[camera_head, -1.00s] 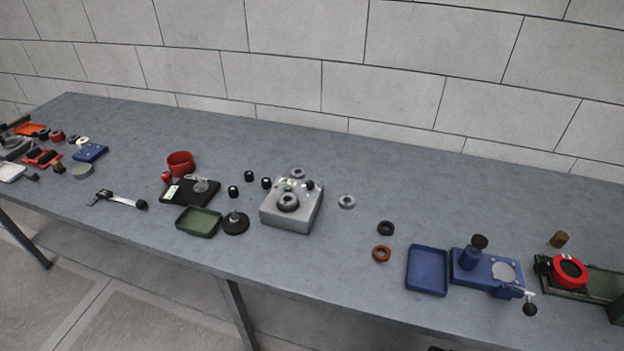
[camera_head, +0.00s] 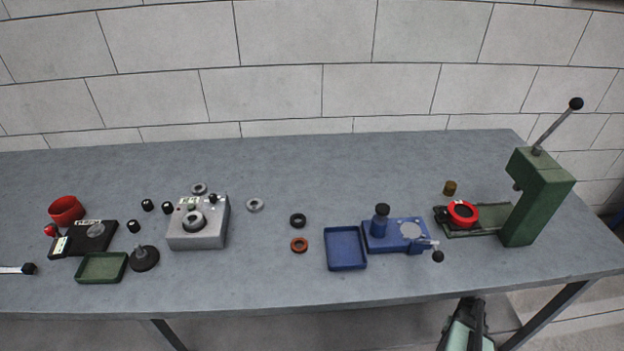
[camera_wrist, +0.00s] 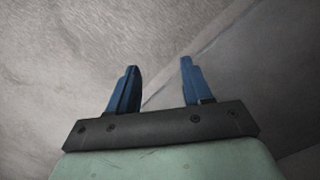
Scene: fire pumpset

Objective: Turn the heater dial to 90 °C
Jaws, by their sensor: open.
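The heater seems to be the grey box (camera_head: 205,238) left of centre on the table in the head view. A dark ring (camera_head: 193,221) sits on its top, with a small black knob (camera_head: 213,198) at the back right that may be the dial. Any markings or setting are too small to read. In the wrist view my gripper (camera_wrist: 158,70) is open, its two blue fingers apart with nothing between them. It faces a plain grey surface, with no task object in that view. In the head view my arm shows below the table's front edge, far right of the grey box.
Small black knobs (camera_head: 147,205), a black base (camera_head: 145,259) and a green tray (camera_head: 101,267) lie left of the grey box. Loose rings (camera_head: 255,205), a blue tray (camera_head: 345,248), a blue fixture (camera_head: 398,236) and a tall green press (camera_head: 538,198) stand right. The table's back strip is clear.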

